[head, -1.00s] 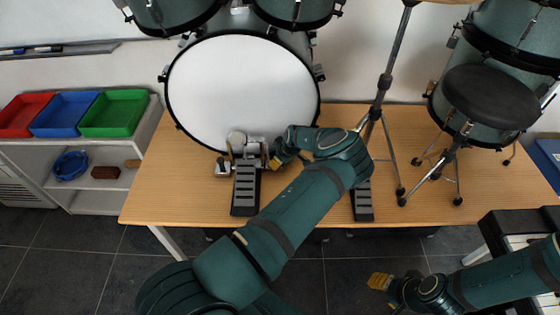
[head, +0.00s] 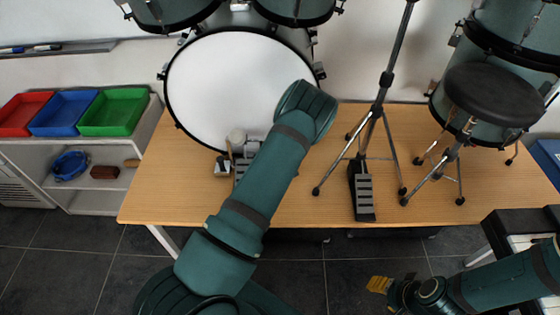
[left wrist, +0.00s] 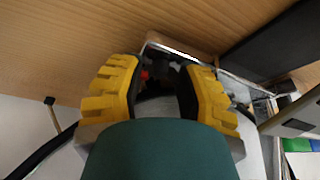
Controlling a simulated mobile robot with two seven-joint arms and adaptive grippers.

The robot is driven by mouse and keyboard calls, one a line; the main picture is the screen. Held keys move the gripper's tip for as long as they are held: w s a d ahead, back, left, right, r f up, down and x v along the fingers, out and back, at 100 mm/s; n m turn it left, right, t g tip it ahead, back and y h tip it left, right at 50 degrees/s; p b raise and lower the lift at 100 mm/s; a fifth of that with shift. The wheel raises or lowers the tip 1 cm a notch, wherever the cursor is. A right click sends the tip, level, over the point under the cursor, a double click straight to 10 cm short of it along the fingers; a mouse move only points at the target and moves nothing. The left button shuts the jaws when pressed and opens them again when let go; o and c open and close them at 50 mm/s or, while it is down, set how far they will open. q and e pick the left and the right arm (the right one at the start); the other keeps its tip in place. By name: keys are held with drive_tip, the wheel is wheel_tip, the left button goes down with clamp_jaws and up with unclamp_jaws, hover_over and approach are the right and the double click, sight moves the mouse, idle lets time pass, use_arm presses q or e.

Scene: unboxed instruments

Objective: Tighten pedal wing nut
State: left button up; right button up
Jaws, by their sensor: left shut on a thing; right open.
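The bass drum pedal (head: 240,165) stands at the foot of the white-headed bass drum (head: 215,85), with its round beater against the head. My left arm covers most of its footboard in the head view, and my left gripper is hidden there. In the left wrist view my left gripper (left wrist: 160,75) has its yellow fingers closed in at the pedal's metal frame (left wrist: 168,48). It is shut on a small part, taken as the wing nut, which the fingers mostly hide. My right gripper (head: 379,285) is open and empty, low at the right, in front of the wooden platform.
The wooden platform (head: 290,208) also bears a stand with a second pedal (head: 362,190) and a black stool (head: 490,95). Red, blue and green trays (head: 112,112) top a shelf at left. A keyboard (head: 515,230) is near my right arm.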

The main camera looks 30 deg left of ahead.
idle(0.3)
use_arm(q)
drive_tip(key=o, duration=0.9)
drive_tip(key=v, duration=1.2)
drive_tip(key=shift+o, duration=0.4)
